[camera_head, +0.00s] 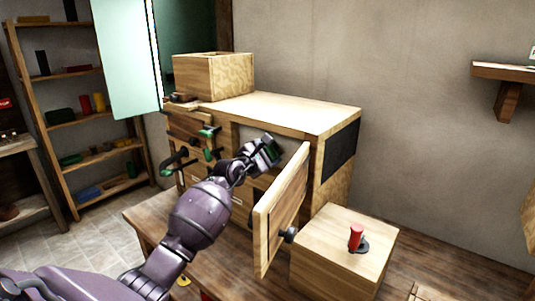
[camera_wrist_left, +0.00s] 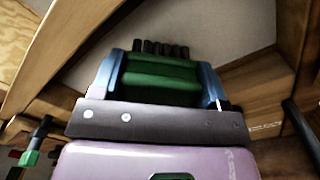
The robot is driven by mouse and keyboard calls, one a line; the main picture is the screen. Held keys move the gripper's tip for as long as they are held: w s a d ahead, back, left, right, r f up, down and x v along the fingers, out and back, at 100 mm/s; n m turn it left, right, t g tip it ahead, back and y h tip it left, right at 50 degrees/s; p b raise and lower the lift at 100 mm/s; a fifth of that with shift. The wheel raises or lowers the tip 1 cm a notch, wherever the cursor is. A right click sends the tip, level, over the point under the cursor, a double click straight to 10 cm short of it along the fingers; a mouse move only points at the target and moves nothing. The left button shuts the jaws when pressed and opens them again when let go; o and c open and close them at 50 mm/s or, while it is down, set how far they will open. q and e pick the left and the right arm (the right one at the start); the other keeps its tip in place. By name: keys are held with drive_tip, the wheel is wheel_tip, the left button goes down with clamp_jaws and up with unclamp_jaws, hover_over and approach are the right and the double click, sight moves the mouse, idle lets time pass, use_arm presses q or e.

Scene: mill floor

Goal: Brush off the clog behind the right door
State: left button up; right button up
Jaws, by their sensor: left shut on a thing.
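The wooden mill cabinet (camera_head: 290,110) stands on a wooden table. Its right door (camera_head: 283,212) is swung open towards me, with a dark knob (camera_head: 287,235) on its face. My left gripper (camera_head: 258,156) is at the opening behind this door, shut on a green brush (camera_head: 272,149). In the left wrist view the green brush (camera_wrist_left: 160,78) sits between the blue fingers, its dark bristles pointing away from me towards a pale grey surface (camera_wrist_left: 200,28). I cannot make out a clog; the brush and gripper cover part of the opening. My right gripper is not in view.
A wooden box (camera_head: 345,262) with a red-handled item (camera_head: 355,238) stands right of the open door. Dark and green handles (camera_head: 208,133) stick out from the cabinet's left front. An open-topped wooden hopper (camera_head: 213,77) sits on top. Shelves (camera_head: 85,120) stand at far left.

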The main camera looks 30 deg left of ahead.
use_arm(q)
drive_tip(key=shift+w, duration=0.15)
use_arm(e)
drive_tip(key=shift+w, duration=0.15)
use_arm(q)
drive_tip(key=shift+w, duration=0.35)
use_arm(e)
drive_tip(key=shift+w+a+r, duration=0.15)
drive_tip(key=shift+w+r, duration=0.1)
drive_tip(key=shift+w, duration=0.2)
use_arm(q)
drive_tip(key=shift+w, duration=0.1)
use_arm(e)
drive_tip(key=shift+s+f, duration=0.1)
use_arm(q)
drive_tip(key=shift+w+b, duration=0.4)
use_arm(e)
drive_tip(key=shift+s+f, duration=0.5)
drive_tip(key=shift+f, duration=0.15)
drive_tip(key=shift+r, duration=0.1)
